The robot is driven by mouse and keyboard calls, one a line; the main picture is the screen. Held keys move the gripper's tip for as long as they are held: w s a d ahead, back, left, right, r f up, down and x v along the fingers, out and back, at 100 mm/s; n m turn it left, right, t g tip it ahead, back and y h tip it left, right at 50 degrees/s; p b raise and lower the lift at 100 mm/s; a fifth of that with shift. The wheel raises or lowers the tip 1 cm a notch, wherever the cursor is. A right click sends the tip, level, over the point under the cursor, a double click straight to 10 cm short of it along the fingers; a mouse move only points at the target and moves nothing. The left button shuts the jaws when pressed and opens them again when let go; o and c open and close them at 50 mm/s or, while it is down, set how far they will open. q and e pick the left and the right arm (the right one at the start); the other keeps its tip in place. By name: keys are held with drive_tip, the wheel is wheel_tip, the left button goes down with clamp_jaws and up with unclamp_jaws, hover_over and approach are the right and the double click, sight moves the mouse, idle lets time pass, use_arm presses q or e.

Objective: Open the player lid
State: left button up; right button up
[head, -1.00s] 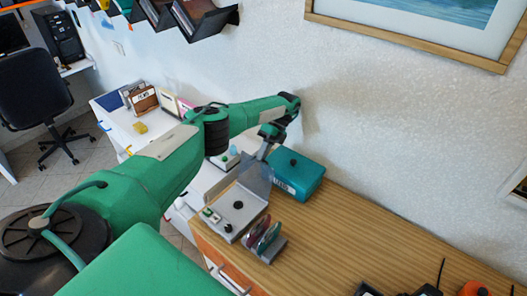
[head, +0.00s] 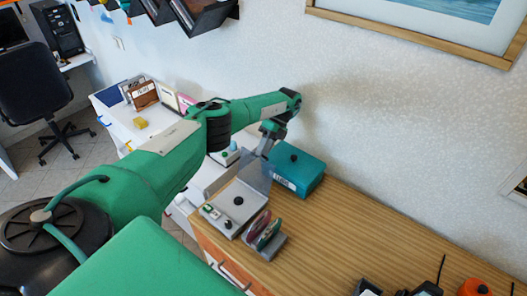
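The player (head: 237,203) is a light grey box with a black knob on its top, near the left end of the wooden counter. Its see-through grey lid (head: 256,174) stands raised along the player's back edge. My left gripper (head: 266,150) points down at the lid's upper edge, beside a teal box. Its fingertips are small and partly hidden, so I cannot tell whether they touch the lid or are open or shut. My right gripper is not in view.
The teal box (head: 297,171) with a black knob stands right behind the player. A small rack (head: 268,244) holding discs stands in front. Dark items and an orange one (head: 473,288) sit at lower right. The counter's middle is clear.

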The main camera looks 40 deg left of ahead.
use_arm(q)
wheel_tip(320, 180, up, 20)
drive_tip(key=p, duration=0.3)
idle(0.5)
idle(0.4)
drive_tip(key=shift+f, duration=0.1)
